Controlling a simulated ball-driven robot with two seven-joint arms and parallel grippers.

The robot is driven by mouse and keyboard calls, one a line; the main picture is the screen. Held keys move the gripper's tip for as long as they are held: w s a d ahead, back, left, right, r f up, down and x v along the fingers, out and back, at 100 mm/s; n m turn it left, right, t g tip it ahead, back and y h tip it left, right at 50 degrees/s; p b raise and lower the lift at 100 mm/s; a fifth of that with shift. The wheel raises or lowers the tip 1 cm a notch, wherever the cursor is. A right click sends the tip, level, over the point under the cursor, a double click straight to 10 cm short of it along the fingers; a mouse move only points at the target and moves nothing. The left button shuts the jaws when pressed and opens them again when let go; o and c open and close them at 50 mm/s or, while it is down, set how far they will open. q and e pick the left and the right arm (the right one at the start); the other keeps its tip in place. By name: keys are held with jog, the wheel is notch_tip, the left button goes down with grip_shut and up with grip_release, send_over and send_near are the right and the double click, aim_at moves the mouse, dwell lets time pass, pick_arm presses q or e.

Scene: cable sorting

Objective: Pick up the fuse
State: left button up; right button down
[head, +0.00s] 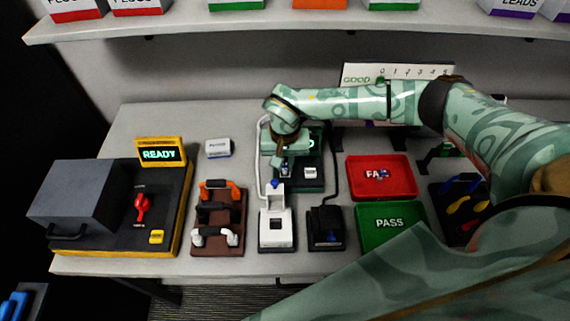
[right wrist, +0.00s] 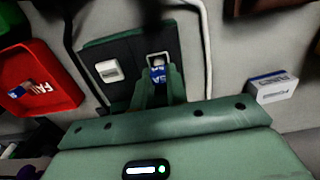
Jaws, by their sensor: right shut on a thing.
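My right gripper (head: 284,165) reaches down over the dark green tester (head: 313,184) at the middle of the table. In the right wrist view, its two green fingers (right wrist: 158,88) are shut on a small blue and white piece, which looks like the fuse (right wrist: 158,72). The fuse sits at a light-rimmed slot in the tester (right wrist: 108,47); I cannot tell whether it is seated or lifted clear. The fingers hide part of it. My left gripper is not in view.
A red FAIL tray (head: 355,190) holding a small blue piece and a green PASS tray (head: 366,240) lie right of the tester. A white device (head: 276,218), a black device (head: 326,222) and a brown rack (head: 218,243) stand in front. A small white box (head: 217,148) lies left.

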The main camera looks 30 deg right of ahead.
jog(key=s+a+r+p, duration=0.2)
jog(key=s+r+p, duration=0.2)
jog(key=s+r, duration=1)
jog(key=shift+r, duration=0.5)
jog(key=shift+a+f, duration=0.1)
jog(key=shift+a, duration=0.05)
